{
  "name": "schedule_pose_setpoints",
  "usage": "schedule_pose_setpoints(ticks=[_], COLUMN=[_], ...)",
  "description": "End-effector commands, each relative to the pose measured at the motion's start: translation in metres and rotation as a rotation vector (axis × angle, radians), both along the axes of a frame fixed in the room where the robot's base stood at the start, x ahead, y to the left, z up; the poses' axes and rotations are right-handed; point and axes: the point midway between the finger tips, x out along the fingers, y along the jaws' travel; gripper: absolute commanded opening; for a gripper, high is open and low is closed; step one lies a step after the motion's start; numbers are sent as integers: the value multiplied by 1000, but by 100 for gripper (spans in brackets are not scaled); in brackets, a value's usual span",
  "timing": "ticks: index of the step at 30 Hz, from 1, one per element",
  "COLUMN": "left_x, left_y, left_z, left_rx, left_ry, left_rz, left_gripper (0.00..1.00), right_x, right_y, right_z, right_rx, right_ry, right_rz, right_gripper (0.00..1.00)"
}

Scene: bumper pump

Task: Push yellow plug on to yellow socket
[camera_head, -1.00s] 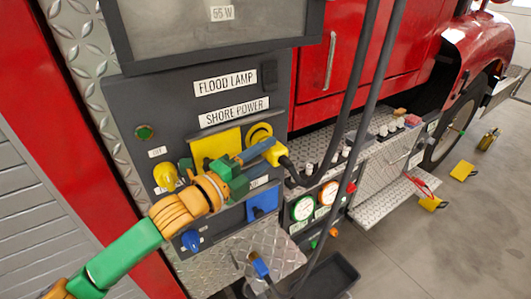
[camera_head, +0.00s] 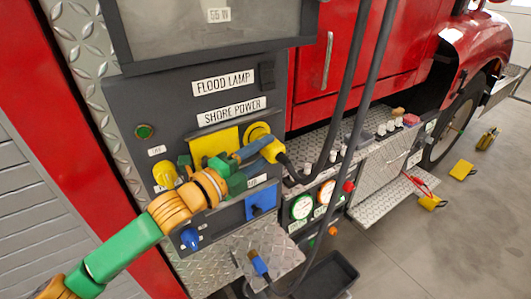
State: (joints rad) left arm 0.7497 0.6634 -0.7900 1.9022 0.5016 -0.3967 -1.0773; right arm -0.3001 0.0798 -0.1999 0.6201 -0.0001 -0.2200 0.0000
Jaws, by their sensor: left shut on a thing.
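The yellow plug (camera_head: 273,151) has a dark cable running from its right end. My left gripper (camera_head: 243,157), with green and blue parts, is shut on the plug and holds it in front of the grey panel. The round yellow socket (camera_head: 258,130) is on the panel just above and behind the plug. The plug overlaps its lower edge in the head view. I cannot tell whether they touch. My right gripper is not in view.
A yellow square plate (camera_head: 212,142) is left of the socket. A blue socket (camera_head: 261,202) and blue knob (camera_head: 190,239) are below. Thick dark hoses (camera_head: 357,95) pass on the right.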

Motion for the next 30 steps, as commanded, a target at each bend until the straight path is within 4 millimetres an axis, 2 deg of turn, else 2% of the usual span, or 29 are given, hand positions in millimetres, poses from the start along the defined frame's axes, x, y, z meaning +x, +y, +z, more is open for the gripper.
schedule_pose_setpoints(ticks=[30], left_x=[9], left_y=[8], left_z=[7], left_rx=[5], left_ry=[-19], left_rz=[11], left_gripper=[0], right_x=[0], right_y=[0], right_z=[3], right_rx=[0], right_ry=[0], right_rz=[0], right_gripper=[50])
